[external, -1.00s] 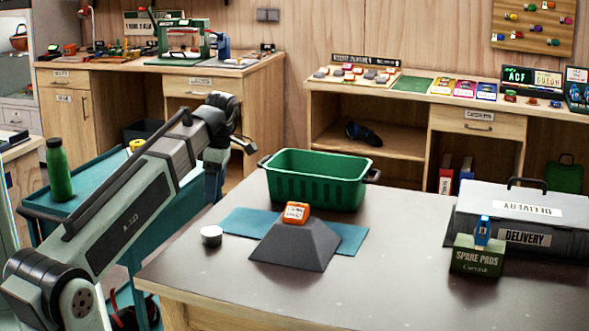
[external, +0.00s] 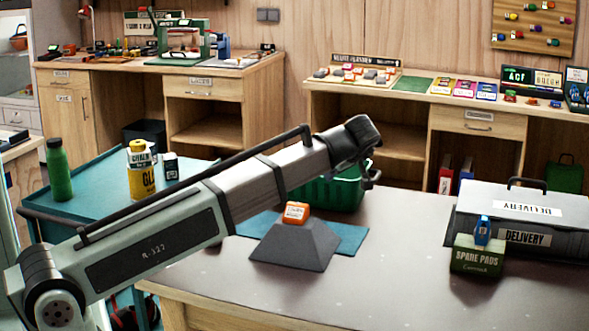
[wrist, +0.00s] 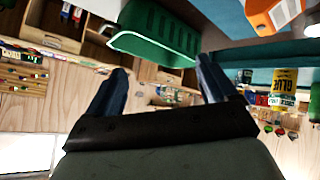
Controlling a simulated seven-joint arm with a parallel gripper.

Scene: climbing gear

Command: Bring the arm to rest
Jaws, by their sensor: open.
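My gripper (wrist: 163,75) shows in the wrist view with its two dark blue fingers spread apart and nothing between them. In the external view my arm stretches to the right over the table, its wrist bent in front of the green crate (external: 325,193); the fingers are not clearly visible there. The crate also shows beyond the fingers in the wrist view (wrist: 160,35). An orange block (external: 296,212) sits on top of a grey tapered stand (external: 294,245), apart from my arm. The orange block shows at the top right of the wrist view (wrist: 268,12).
The stand is on a teal mat (external: 347,237). A grey delivery case (external: 530,212) and a green spare-pads box (external: 477,257) are on the table's right. A yellow bottle (external: 141,175) and green bottle (external: 59,170) stand on a teal cart at left. The table front is clear.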

